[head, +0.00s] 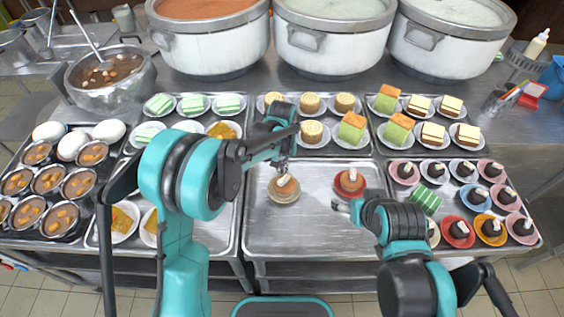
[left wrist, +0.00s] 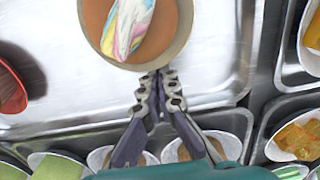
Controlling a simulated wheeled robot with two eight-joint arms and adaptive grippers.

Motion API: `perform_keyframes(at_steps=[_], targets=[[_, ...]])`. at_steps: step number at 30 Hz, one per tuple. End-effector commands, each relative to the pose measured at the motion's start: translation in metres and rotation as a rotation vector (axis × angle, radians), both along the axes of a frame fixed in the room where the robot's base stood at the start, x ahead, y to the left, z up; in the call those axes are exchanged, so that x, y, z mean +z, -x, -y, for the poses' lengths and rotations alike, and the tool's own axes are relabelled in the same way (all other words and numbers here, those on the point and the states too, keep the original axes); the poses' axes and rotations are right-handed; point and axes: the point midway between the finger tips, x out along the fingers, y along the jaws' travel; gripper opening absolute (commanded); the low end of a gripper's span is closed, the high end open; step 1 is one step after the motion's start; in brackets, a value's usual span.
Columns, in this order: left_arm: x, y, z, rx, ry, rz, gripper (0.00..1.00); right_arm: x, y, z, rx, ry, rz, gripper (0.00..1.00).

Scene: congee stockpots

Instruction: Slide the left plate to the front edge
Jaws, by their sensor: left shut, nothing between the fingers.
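The left plate (head: 284,197) is small and beige, with a brown item and a pale multicoloured piece on it. It stands on the metal tray in the middle of the counter. My left gripper (head: 282,163) is at its back side, shut and empty. In the left wrist view the shut fingertips (left wrist: 158,76) are at the rim of the plate (left wrist: 178,45); whether they touch cannot be told. A red plate (head: 364,194) with a similar item stands to the right. My right gripper (head: 338,207) is in front of the red plate, its fingers too small to read.
The tray (head: 290,236) is bare between the left plate and its front edge. Trays of cakes lie behind and to the right, bowls to the left. Large stockpots (head: 322,45) stand at the back.

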Motion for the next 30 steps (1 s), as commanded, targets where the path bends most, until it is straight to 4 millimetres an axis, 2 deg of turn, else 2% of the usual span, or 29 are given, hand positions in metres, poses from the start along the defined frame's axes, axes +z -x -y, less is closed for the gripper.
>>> perform_keyframes(at_steps=[1, 9, 15, 20, 30], targets=[[0.001, 0.017, 0.000, -0.003, 0.000, 0.000, 0.00, 0.000, 0.000, 0.000, 0.000, 0.000, 0.000, 0.73], [0.001, 0.098, -0.001, -0.002, 0.000, 0.000, 0.00, 0.001, 0.000, 0.000, 0.000, 0.000, 0.000, 0.73], [0.000, 0.141, -0.002, -0.002, 0.000, 0.000, 0.00, 0.001, 0.000, 0.000, 0.000, 0.000, 0.000, 0.73], [0.000, 0.151, -0.002, 0.001, 0.000, 0.000, 0.00, 0.001, 0.000, 0.000, 0.000, 0.000, 0.000, 0.73], [0.000, 0.151, -0.002, 0.001, 0.000, 0.000, 0.00, 0.001, 0.000, 0.000, 0.000, 0.000, 0.000, 0.73]])
